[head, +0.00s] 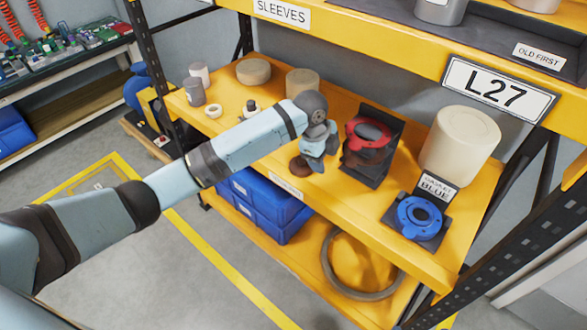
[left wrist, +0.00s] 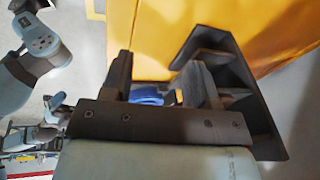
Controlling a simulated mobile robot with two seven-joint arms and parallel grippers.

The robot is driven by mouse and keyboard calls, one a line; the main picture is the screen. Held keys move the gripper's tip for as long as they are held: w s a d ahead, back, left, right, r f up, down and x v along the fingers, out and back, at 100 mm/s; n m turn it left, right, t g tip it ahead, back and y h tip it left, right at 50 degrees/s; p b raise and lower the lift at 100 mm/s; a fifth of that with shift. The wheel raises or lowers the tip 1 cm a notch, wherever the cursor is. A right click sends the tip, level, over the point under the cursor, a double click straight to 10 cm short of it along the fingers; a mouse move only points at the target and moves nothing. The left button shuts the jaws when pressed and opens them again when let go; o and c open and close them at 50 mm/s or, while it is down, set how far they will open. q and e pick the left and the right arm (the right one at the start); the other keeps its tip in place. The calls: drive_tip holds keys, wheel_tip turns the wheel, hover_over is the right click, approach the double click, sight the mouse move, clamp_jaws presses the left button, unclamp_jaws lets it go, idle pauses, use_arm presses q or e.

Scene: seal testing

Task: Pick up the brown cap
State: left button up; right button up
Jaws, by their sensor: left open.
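A small reddish-brown rounded piece, which looks like the brown cap (head: 299,166), shows at the front of the yellow shelf in the head view. I cannot tell whether the gripper touches the cap. My right gripper is not in view.
A black stand (head: 372,176) with a red ring (head: 368,134) is close to the right of my left gripper. A blue ring (head: 420,217) and a cream canister (head: 460,145) stand farther right. Blue bins (head: 262,205) sit below. An upper shelf (head: 380,45) overhangs behind.

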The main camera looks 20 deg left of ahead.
use_arm(q)
drive_tip(key=w+a+r+m+g+y+b, duration=0.2)
drive_tip(key=w+a+r+m+b, duration=0.15)
drive_tip(key=a+r, duration=0.25)
hover_over(302, 164)
drive_tip(key=w, duration=0.2)
drive_tip(key=shift+n+y, duration=0.25)
drive_tip(key=shift+y, duration=0.15)
drive_tip(key=f, duration=0.7)
drive_tip(key=shift+s+d+f+b, duration=0.15)
drive_tip(key=shift+s+b, duration=0.05)
drive_tip(key=shift+b, duration=0.15)
drive_tip(key=f, duration=0.3)
drive_tip(key=f+b, duration=0.1)
drive_tip(key=shift+s+a+f, duration=0.3)
drive_tip(key=shift+a, duration=0.1)
drive_tip(key=shift+f, duration=0.35)
drive_tip(key=c, duration=1)
